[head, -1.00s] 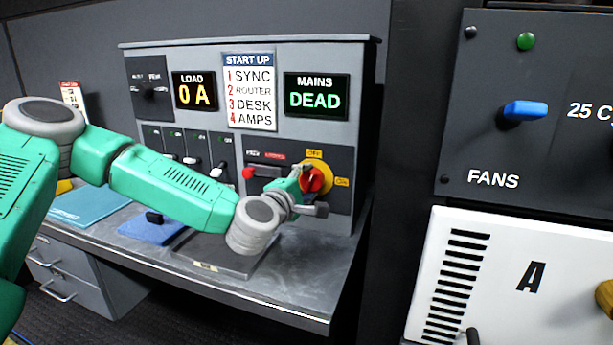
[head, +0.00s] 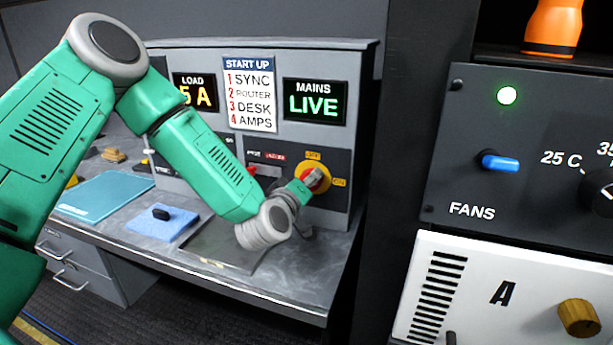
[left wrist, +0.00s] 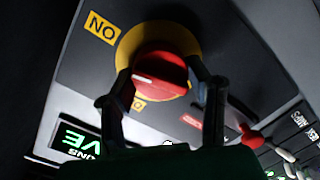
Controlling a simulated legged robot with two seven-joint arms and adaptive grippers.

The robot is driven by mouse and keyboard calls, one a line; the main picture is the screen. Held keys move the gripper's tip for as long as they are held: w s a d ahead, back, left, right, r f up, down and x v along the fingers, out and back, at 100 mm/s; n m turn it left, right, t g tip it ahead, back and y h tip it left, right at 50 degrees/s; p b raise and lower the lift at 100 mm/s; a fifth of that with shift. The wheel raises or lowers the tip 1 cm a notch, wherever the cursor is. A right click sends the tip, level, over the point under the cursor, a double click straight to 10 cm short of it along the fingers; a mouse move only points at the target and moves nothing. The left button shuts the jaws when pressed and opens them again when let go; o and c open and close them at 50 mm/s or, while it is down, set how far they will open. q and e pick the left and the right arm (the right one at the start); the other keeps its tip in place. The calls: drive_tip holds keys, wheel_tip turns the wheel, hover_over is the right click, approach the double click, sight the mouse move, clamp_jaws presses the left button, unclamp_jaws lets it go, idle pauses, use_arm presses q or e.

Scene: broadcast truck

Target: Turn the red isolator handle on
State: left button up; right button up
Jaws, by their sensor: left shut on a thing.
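The red isolator handle (head: 318,180) sits on a round yellow plate on the grey console's dark panel; ON and OFF labels are beside it. It also shows in the left wrist view (left wrist: 160,70), with a white line across it and the ON label (left wrist: 102,27) at upper left. My left gripper (head: 303,190) is shut on the handle, one finger on each side in the left wrist view (left wrist: 162,88). The mains display (head: 314,102) reads LIVE and the load display (head: 194,93) reads 5 A. I cannot tell the handle's exact angle. My right gripper is out of view.
The red lever (head: 251,171) is just left of the handle. A desk (head: 290,285) runs below with a blue pad (head: 165,223) and a teal folder (head: 110,195). A rack with a FANS panel (head: 470,185) stands close on the right, its green lamp (head: 507,96) lit.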

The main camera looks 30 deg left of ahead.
use_arm(q)
drive_tip(key=shift+s+d+f+m+p, duration=0.1)
drive_tip(key=shift+f+m+p, duration=0.15)
drive_tip(key=shift+m, duration=0.35)
drive_tip(key=shift+s+d+f+m+p, duration=0.1)
drive_tip(key=shift+m+p, duration=0.15)
drive_tip(key=shift+m, duration=0.35)
drive_tip(key=shift+a+m, duration=0.1)
drive_tip(key=shift+m, duration=0.2)
drive_tip(key=o, duration=0.8)
drive_tip(key=shift+y, duration=0.3)
drive_tip(key=o, duration=0.3)
drive_tip(key=shift+w, duration=0.15)
drive_tip(key=shift+w+a, duration=0.1)
drive_tip(key=shift+r, duration=0.1)
drive_tip(key=shift+s, duration=0.2)
drive_tip(key=v, duration=1.1)
drive_tip(key=shift+s, duration=0.25)
